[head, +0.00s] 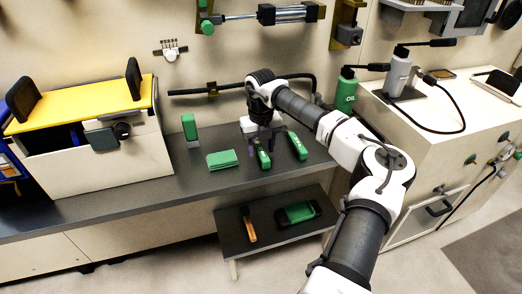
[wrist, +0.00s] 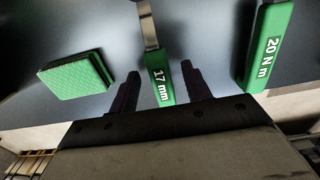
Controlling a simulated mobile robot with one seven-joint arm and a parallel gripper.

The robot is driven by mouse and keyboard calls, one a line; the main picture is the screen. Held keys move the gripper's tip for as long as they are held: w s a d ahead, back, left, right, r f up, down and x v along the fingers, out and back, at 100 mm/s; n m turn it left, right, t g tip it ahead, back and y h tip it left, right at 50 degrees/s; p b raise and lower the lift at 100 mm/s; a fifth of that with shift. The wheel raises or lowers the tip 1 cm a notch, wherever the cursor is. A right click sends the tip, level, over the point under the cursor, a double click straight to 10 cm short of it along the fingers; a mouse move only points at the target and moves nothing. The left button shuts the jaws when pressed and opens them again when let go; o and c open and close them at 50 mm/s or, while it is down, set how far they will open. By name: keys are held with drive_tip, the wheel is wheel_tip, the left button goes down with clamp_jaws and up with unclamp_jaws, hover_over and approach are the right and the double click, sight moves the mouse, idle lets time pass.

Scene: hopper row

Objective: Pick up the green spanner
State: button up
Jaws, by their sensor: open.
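The green spanner (wrist: 160,78), with a green handle marked "17 mm" and a grey metal shank, lies on the dark bench top. In the wrist view its handle shows between the two dark fingers of my gripper (wrist: 159,73), which is open. A gap shows on each side of the handle, and I cannot tell the height of the fingers over it. In the head view the spanner (head: 263,158) lies just below my gripper (head: 262,138), its far end hidden by my arm.
A flat green block (wrist: 76,75) lies to the left. In the head view an upright green block (head: 189,127) and a yellow-topped box (head: 90,140) stand further left. A green oil bottle (head: 346,88) stands right.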

sight(261, 149)
clamp_jaws()
idle(0.3)
wheel_tip(261, 149, up, 20)
drive_tip(key=b, duration=0.2)
idle(0.4)
drive_tip(key=c, duration=0.8)
unclamp_jaws()
clamp_jaws()
